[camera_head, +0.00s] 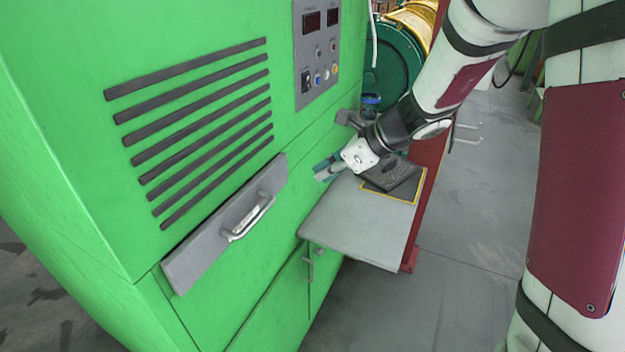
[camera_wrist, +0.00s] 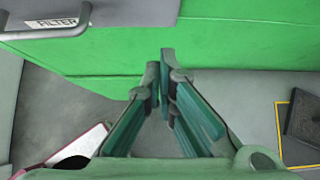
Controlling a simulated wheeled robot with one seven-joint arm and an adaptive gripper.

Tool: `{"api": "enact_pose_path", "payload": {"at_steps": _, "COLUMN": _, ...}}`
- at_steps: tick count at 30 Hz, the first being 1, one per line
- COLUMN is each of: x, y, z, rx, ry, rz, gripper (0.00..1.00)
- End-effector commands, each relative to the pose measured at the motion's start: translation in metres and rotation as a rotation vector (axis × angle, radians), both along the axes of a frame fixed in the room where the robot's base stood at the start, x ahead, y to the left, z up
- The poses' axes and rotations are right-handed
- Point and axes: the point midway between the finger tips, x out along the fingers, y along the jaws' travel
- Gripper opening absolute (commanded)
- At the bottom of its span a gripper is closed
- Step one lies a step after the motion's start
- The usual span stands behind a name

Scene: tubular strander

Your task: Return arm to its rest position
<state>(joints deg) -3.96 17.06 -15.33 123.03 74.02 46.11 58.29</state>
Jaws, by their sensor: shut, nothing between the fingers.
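My gripper (camera_head: 326,168) is at the end of my arm, above the grey shelf and close to the green cabinet front. In the wrist view, its teal-lined fingers (camera_wrist: 160,72) converge at the tips, with nothing visible between them. My arm reaches down from the upper right in the head view. The gripper appears clear of the shelf; whether it touches the cabinet face cannot be told.
The green cabinet (camera_head: 75,120) carries a grey filter panel (camera_head: 190,262) with a handle and a control panel (camera_head: 318,45). A grey shelf (camera_head: 350,230) juts out, bearing a dark block (camera_head: 400,184) on a yellow-outlined patch. Open floor (camera_head: 490,210) lies right.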

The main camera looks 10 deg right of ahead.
Motion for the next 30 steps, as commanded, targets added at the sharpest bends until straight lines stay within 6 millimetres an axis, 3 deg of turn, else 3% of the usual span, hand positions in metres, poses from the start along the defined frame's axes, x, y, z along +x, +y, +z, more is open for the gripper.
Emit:
{"api": "enact_pose_path", "payload": {"at_steps": 3, "x": -0.009, "y": -0.014, "z": 0.018, "rx": 0.0, "ry": -0.003, "rz": -0.003, "gripper": 0.0}}
{"api": "enact_pose_path", "payload": {"at_steps": 9, "x": -0.018, "y": -0.026, "z": 0.032, "rx": 0.0, "ry": -0.002, "rz": -0.001, "gripper": 0.0}}
{"api": "enact_pose_path", "payload": {"at_steps": 13, "x": -0.021, "y": -0.029, "z": 0.036, "rx": -0.003, "ry": -0.002, "rz": 0.002, "gripper": 0.0}}
{"api": "enact_pose_path", "payload": {"at_steps": 16, "x": -0.037, "y": -0.023, "z": 0.049, "rx": -0.055, "ry": -0.056, "rz": 0.098, "gripper": 0.0}}
{"api": "enact_pose_path", "payload": {"at_steps": 20, "x": -0.076, "y": -0.013, "z": 0.071, "rx": -0.19, "ry": -0.18, "rz": 0.327, "gripper": 0.0}}
{"api": "enact_pose_path", "payload": {"at_steps": 24, "x": -0.129, "y": -0.009, "z": 0.092, "rx": -0.391, "ry": -0.342, "rz": 0.641, "gripper": 0.0}}
{"api": "enact_pose_path", "payload": {"at_steps": 30, "x": -0.198, "y": -0.018, "z": 0.107, "rx": -0.717, "ry": -0.545, "rz": 1.09, "gripper": 0.0}}
